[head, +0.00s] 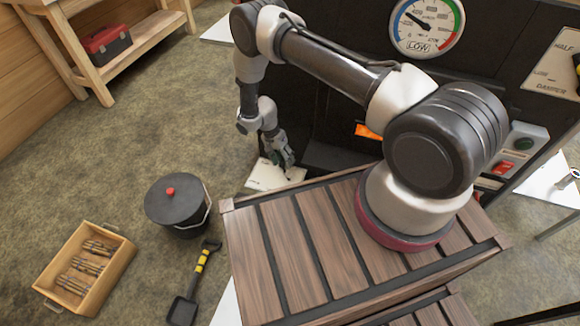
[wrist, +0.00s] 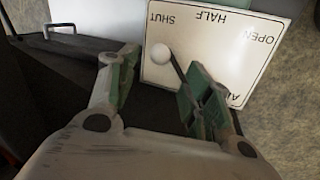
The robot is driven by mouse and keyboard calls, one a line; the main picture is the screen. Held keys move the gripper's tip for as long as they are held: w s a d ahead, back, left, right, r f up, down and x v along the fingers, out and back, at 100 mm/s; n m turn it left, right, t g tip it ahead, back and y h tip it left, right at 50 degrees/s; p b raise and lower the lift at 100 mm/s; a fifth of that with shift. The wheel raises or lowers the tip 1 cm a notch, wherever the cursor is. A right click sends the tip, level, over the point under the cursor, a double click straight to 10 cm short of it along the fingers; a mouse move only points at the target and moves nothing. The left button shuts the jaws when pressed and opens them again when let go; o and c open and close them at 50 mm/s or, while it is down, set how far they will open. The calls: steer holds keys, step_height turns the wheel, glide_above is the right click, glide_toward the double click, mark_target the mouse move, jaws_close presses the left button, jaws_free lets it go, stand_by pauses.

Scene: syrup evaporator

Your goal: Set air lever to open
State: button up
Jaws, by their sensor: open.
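The air lever (wrist: 160,54) has a white ball knob on a dark rod, in front of a white plate (wrist: 232,50) marked SHUT, HALF and OPEN. The knob is nearest SHUT. The rod's lower end is hidden behind my right finger. My gripper (wrist: 162,82) is open, with green-padded fingers. In the wrist picture the knob shows between the fingertips; I cannot tell whether a finger touches the rod. In the head view my gripper (head: 284,160) is low by the evaporator's front, above the white plate (head: 264,176). The lever cannot be made out there.
A round gauge (head: 427,25) marked LOW and a damper plate (head: 556,72) are on the dark evaporator. A lidded black bucket (head: 178,208), a shovel (head: 192,284) and a wooden crate (head: 86,268) stand on the floor. A bench (head: 120,60) holds a red toolbox (head: 107,44).

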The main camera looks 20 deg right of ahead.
mark_target(288, 172)
steer(key=x, duration=0.7)
jaws_close()
